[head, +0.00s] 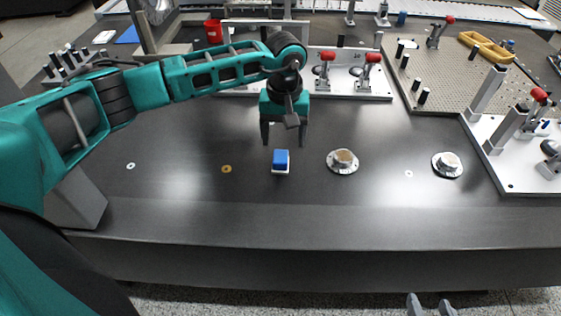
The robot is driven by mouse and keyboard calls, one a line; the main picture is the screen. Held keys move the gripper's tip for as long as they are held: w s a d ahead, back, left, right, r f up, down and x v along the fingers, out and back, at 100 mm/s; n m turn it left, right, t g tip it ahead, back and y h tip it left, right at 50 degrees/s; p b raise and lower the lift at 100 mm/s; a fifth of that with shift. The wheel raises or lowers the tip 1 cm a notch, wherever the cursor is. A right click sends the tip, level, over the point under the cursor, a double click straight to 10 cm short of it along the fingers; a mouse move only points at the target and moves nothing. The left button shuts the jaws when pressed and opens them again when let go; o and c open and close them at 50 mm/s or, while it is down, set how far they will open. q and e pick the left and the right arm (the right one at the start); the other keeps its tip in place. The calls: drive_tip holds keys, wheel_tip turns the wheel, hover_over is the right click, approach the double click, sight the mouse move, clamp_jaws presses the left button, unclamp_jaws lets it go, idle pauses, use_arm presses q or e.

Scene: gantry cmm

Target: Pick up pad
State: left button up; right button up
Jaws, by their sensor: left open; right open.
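A small blue block with a white layer at its base, which looks like the pad (281,160), rests on the dark table in the middle of the head view. My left gripper (284,141) points down just above and behind it in the picture. Its two fingers are apart with nothing between them, and it does not appear to touch the pad. My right gripper (428,302) shows only its fingertips at the bottom edge, open and empty, in front of the table.
Two round silver pieces (447,165) stand to the pad's right. A brass washer (227,169) lies to its left. A white fixture plate with red-handled clamps (345,84) is behind, and another clamp plate (511,176) is at right. The table's front strip (300,222) is clear.

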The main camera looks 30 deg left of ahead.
sight(280, 156)
use_arm(q)
drive_tip(key=f, duration=0.6)
drive_tip(key=shift+s+a+f, duration=0.25)
drive_tip(key=shift+s+f, duration=0.1)
drive_tip(key=c, duration=1.1)
drive_tip(key=shift+r, duration=0.15)
drive_tip(key=shift+c, duration=0.2)
wheel_tip(280, 156, up, 20)
drive_tip(key=p, duration=0.1)
